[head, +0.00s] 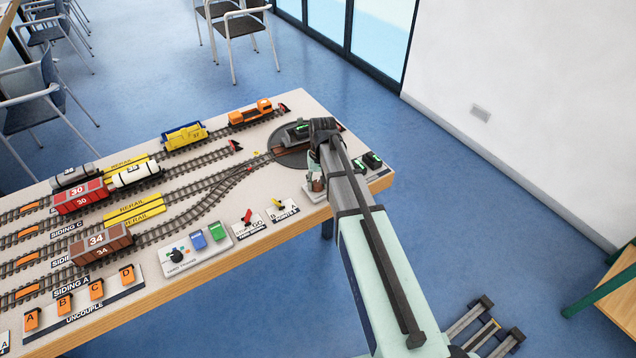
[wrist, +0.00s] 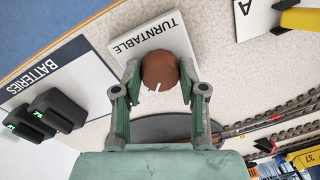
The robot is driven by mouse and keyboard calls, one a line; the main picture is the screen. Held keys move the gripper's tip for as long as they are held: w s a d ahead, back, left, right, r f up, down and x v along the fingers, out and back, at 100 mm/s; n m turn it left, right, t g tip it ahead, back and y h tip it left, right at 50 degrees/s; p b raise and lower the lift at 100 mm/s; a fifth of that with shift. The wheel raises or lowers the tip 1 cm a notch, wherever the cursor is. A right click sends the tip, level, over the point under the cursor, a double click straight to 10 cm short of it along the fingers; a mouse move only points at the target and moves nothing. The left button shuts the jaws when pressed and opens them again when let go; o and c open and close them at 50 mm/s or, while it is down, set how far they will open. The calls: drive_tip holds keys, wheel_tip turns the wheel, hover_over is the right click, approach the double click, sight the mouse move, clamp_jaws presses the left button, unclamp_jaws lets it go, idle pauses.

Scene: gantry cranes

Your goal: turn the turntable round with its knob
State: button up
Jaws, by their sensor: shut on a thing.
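The turntable (head: 284,157) is a dark round disc with a brown track bridge, near the table's right end. Part of it is hidden behind my arm, and its dark edge also shows in the wrist view (wrist: 165,127). The brown round knob (wrist: 160,68) stands on a white plate marked TURNTABLE (wrist: 150,38). A white mark on the knob points toward my palm, slightly left. My gripper (wrist: 160,80) has one finger on each side of the knob and is shut on it. In the head view my gripper (head: 318,180) largely hides the knob.
Black batteries (wrist: 55,110) with green displays lie beside the knob plate. A dark item (head: 299,129) with a green light is at the turntable. A yellow wagon (head: 185,136) and an orange wagon (head: 250,113) stand on the far track. Levers (head: 248,217) sit along the front edge.

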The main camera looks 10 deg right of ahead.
drive_tip(key=shift+s+m, duration=0.1)
drive_tip(key=shift+m, duration=0.3)
drive_tip(key=o, duration=1.1)
drive_tip(key=shift+f, duration=0.1)
drive_tip(key=shift+o, duration=0.2)
wheel_tip(320, 180, up, 12)
drive_tip(key=shift+d, duration=0.4)
